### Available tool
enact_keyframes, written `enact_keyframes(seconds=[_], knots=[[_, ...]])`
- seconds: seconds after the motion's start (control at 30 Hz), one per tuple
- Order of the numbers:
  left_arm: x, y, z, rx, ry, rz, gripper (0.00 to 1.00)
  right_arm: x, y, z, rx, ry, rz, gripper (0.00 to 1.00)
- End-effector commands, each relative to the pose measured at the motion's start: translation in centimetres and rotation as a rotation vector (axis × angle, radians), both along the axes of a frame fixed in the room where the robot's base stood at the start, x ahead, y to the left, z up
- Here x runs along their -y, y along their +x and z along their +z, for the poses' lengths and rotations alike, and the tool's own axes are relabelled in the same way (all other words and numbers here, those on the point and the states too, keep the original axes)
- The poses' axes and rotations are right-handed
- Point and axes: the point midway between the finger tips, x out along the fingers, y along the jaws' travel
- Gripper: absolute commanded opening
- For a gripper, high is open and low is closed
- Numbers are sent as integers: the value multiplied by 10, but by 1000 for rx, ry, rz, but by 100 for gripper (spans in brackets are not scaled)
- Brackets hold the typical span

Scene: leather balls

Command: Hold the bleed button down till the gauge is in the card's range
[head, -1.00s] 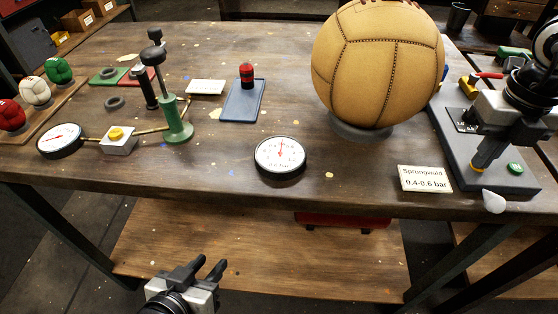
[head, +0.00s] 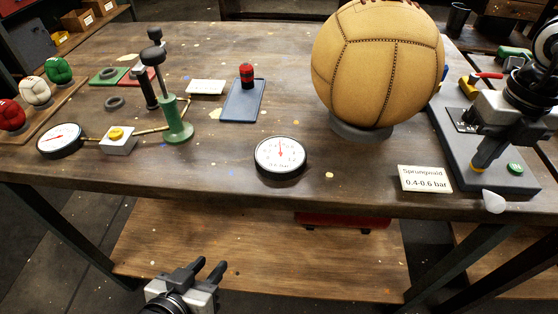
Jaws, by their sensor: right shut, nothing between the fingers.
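The card (head: 425,179) at the front right reads "Sprungwuld 0.4-0.6 bar". A round white gauge (head: 281,155) lies at the front middle, its red needle pointing about straight up; its numbers are too small to read surely. My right gripper (head: 477,164) is shut and points down at the dark panel (head: 508,183) on the right. Its tips are over a small yellow-orange button (head: 476,169), mostly hidden, and appear to touch it. A green button (head: 515,168) is beside it. My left gripper (head: 204,270) is open and empty, below the table's front edge.
A large tan leather ball (head: 378,70) sits on a grey ring behind the card. At left are a second gauge (head: 60,139), a white box with a yellow button (head: 117,135) and a green pump (head: 177,122). A blue tray (head: 243,103) holds a red-black piece.

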Motion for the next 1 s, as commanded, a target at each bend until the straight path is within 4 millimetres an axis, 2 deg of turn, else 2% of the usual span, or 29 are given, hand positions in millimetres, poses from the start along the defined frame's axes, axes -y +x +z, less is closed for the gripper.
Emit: enact_keyframes(seconds=[0.73, 0.87, 1.0], knots=[[0, 3, 3, 7, 0, 0, 33, 0, 0, 1, -1, 0, 0, 0], [0, 3, 12, 6, 0, 0, 33, 0, 0, 12, -1, 0, 0, 0], [0, 3, 29, 6, 0, 0, 33, 0, 0, 34, 0, 1, 0, 0]])
